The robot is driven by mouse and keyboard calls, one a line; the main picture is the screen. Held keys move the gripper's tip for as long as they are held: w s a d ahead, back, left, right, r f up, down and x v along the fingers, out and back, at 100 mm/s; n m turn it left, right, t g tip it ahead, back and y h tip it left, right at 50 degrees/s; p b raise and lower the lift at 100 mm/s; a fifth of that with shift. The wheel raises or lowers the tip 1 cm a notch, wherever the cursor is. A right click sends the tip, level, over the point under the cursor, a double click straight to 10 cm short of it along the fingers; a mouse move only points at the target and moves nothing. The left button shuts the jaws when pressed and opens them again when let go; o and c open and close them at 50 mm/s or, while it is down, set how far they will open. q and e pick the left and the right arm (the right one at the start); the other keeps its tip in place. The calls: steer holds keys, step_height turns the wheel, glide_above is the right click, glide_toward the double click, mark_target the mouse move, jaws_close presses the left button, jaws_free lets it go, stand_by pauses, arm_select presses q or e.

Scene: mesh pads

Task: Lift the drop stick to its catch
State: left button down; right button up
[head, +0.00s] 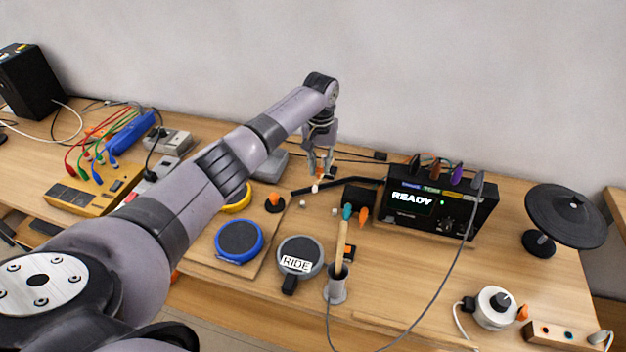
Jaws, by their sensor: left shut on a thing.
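My left gripper (320,174) reaches down from above at the middle back of the table, its fingertips at a thin dark stick (350,182). It is shut on this stick, which I take to be the drop stick; the grip itself is small and partly hidden by the fingers. The stick lies low and nearly level, running right toward a black box (359,197). I cannot make out the catch. My right gripper is not in view.
A black module reading READY (412,199) stands at right with a hanging cable. Round pads, blue (239,242) and grey marked RIDE (300,256), lie nearer. A black round pad (566,215) stands far right.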

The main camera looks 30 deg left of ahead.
arm_select(q)
steer(key=shift+w+a+r+p, duration=0.25)
steer(key=shift+w+r+p, duration=0.05)
steer(key=shift+w+r, duration=0.85)
steer(key=shift+w+a+r, duration=0.1)
steer(key=shift+w+r, duration=0.1)
steer(key=shift+w, duration=0.1)
steer(key=c, duration=1.8)
jaws_free()
steer(key=shift+w+f, duration=0.1)
steer(key=shift+o, duration=1.3)
steer(key=shift+w+f, duration=0.35)
steer(key=shift+w, duration=0.05)
steer(key=shift+o, duration=0.5)
steer(key=shift+s+r, duration=0.2)
steer(key=shift+s, duration=0.05)
steer(key=shift+s+r, duration=0.1)
step_height(320, 180, up, 12)
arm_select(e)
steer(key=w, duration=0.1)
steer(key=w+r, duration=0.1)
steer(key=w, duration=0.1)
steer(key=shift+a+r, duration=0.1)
